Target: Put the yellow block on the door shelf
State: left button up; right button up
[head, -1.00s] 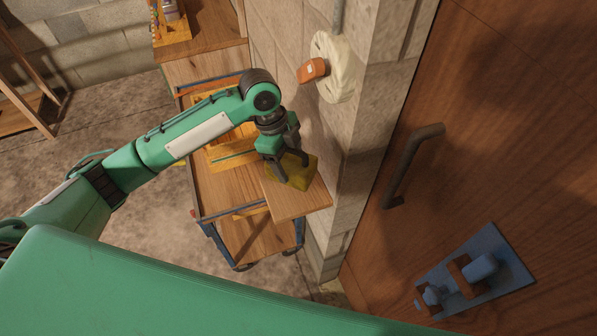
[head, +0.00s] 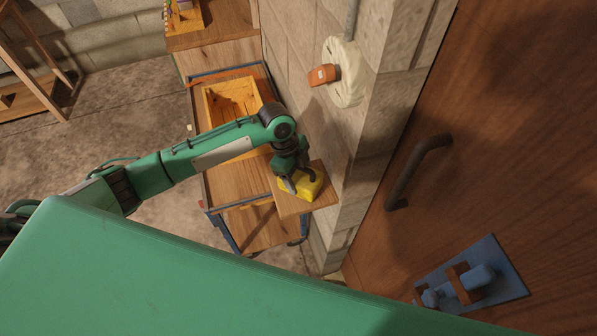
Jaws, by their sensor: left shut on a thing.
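The yellow block (head: 308,187) is between the fingers of my left gripper (head: 299,182). The gripper points down and is shut on it. The block is at the door shelf (head: 290,208), a small wooden board beside the block wall next to the door; it looks to be resting on the board or very close above it. The gripper hides part of the block's upper side. My right gripper is not in view.
A wooden door (head: 470,130) with a dark handle (head: 415,172) and a blue latch (head: 473,280) stands at right. An orange-handled wall switch (head: 323,75) is above the shelf. A cart (head: 222,185) with a wooden crate (head: 212,104) stands left of the shelf.

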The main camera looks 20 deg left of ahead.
pick_arm(q)
jog(key=shift+w, duration=0.1)
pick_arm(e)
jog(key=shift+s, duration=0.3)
pick_arm(q)
jog(key=o, duration=0.9)
jog(key=shift+f, duration=0.2)
jog(key=o, duration=0.4)
jog(key=shift+r, duration=0.1)
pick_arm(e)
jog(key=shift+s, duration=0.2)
pick_arm(q)
jog(key=shift+r, duration=0.1)
jog(key=b+v, duration=0.2)
jog(key=v, duration=1)
jog(key=shift+b, duration=0.4)
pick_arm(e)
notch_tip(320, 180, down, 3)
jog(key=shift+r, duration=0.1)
